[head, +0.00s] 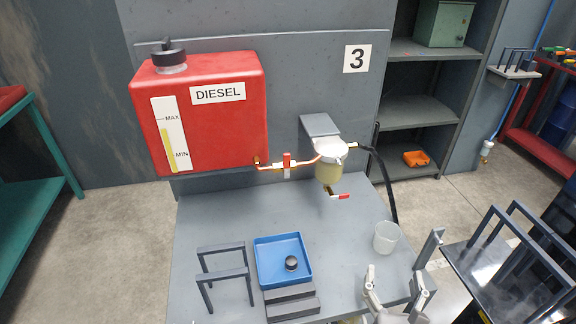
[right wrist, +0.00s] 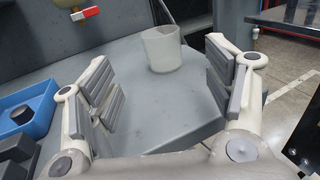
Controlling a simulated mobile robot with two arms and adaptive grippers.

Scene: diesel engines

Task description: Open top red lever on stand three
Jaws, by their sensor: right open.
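The top red lever (head: 287,165) stands upright on the copper pipe between the red diesel tank (head: 225,125) and the fuel filter (head: 328,165) on stand three. A second red lever (head: 341,197) sticks out sideways below the filter; it also shows at the top of the right wrist view (right wrist: 86,13). My right gripper (head: 394,288) is open and empty at the lower right of the head view, low and to the right of both levers. In the right wrist view its spread fingers (right wrist: 165,88) have the clear cup beyond them. My left gripper is not in view.
A clear cup (head: 386,237) stands near the table's right edge. A blue tray (head: 283,247) with a black cap (head: 291,263) and a grey metal frame (head: 224,275) are at the front. A black hose (head: 384,180) hangs right of the filter. The table's middle (head: 270,210) is clear.

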